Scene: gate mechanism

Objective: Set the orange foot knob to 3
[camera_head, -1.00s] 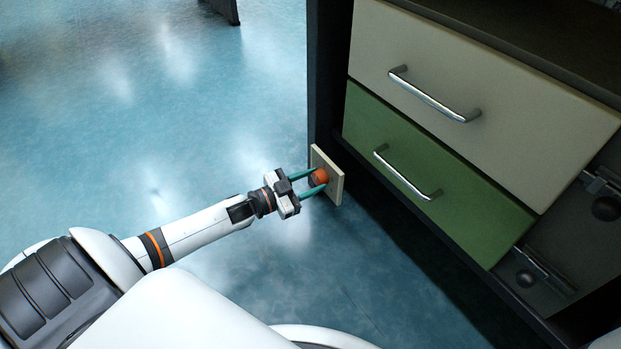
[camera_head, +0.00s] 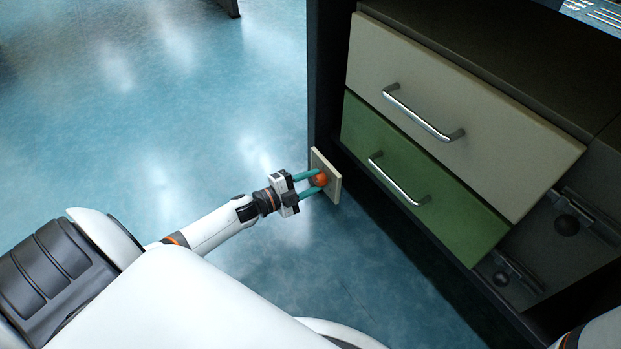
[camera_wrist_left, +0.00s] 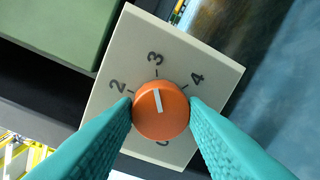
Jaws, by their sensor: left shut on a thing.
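The orange foot knob (camera_head: 321,178) sits on a small cream dial plate (camera_head: 334,189) low at the cabinet's left corner. My left gripper (camera_head: 313,182) reaches it from the left, its two teal fingers shut on the knob's opposite sides. In the left wrist view, the orange knob (camera_wrist_left: 160,118) lies between the fingertips, and its white pointer line is directed at the tick by the 3 on the cream plate (camera_wrist_left: 122,58). The 2 and 4 also show on either side; a lower digit is partly hidden by the knob. My right gripper is not in view.
The dark cabinet has a cream drawer (camera_head: 455,110) above a green drawer (camera_head: 415,185), both with metal bar handles. Black round knobs on metal latches (camera_head: 567,224) show to their right. Blue floor (camera_head: 170,110) is clear left of the cabinet.

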